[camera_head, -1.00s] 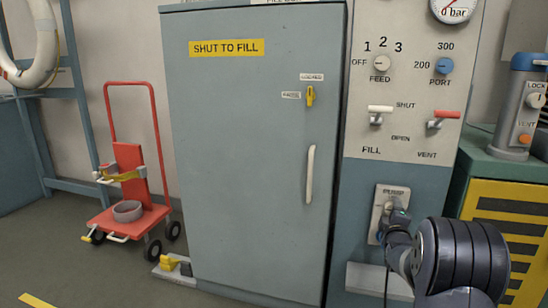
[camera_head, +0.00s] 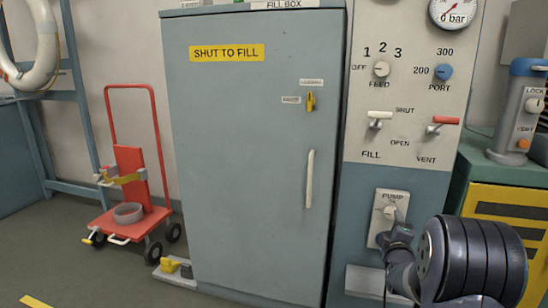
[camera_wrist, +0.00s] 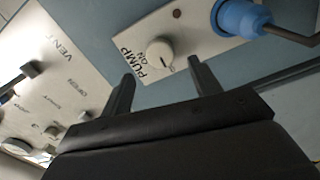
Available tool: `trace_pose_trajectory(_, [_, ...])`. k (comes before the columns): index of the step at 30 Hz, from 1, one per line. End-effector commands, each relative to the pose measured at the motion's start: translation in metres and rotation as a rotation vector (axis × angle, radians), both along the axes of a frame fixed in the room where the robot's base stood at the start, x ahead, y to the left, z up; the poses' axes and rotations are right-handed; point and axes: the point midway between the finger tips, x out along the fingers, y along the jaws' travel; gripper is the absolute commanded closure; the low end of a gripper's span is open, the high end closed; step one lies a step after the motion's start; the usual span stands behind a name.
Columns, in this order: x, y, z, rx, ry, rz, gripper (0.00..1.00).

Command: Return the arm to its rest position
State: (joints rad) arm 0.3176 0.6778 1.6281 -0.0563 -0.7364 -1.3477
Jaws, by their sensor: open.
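My arm reaches up from the lower right in the head view, and my gripper (camera_head: 398,222) is in front of the lower part of the white pump plate (camera_head: 380,238). The plate's round pump knob (camera_head: 389,212) shows just above it. In the wrist view the two dark fingers of my gripper (camera_wrist: 160,69) stand apart with nothing between them. The pump knob (camera_wrist: 160,52) is beyond the fingertips; a gap shows, but its depth is hard to judge.
The control panel (camera_head: 403,130) carries the feed and port knobs and the fill and vent levers. The closed fill box (camera_head: 250,180) stands left of it. A red cart (camera_head: 130,200) stands farther left. A yellow-fronted cabinet (camera_head: 510,205) is at right. A blue connector (camera_wrist: 240,18) sits on the plate.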

Motion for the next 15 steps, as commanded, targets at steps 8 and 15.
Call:
trace_pose_trajectory(8, [-0.042, 0.012, 0.002, -0.001, 0.001, 0.0, 0.41])
trace_pose_trajectory(15, [-0.022, 0.006, -0.002, -0.001, -0.002, 0.001, 0.41])
